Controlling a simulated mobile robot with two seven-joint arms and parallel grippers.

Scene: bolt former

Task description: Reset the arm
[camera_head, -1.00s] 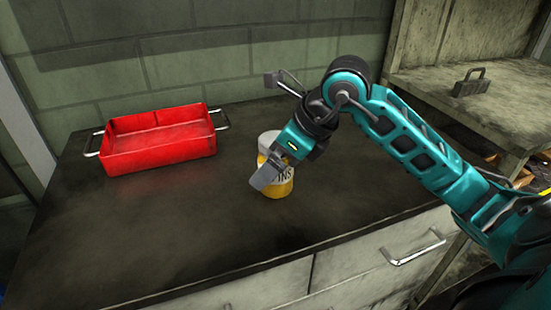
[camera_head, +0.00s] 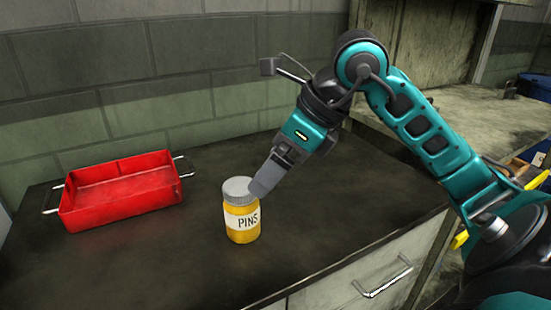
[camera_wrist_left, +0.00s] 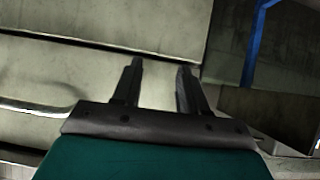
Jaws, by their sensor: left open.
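My right arm comes in from the right in the head view. Its gripper (camera_head: 264,182) points down and left at the jar's lid; its fingers overlap each other in the picture, so their opening is hidden. The yellow jar (camera_head: 241,222) with a grey lid and a "PINS" label stands upright on the dark worktop. The fingertip overlaps the lid's right edge in the picture; whether they touch I cannot tell. My left gripper (camera_wrist_left: 157,80) shows in the left wrist view, with two dark fingers apart and nothing between them. It is outside the head view.
A red tray (camera_head: 122,210) with metal handles sits empty left of the jar. The worktop (camera_head: 150,265) in front is clear. A drawer handle (camera_head: 384,279) sticks out at the front. Pale panels (camera_wrist_left: 60,70) and a blue post (camera_wrist_left: 254,45) show before the left gripper.

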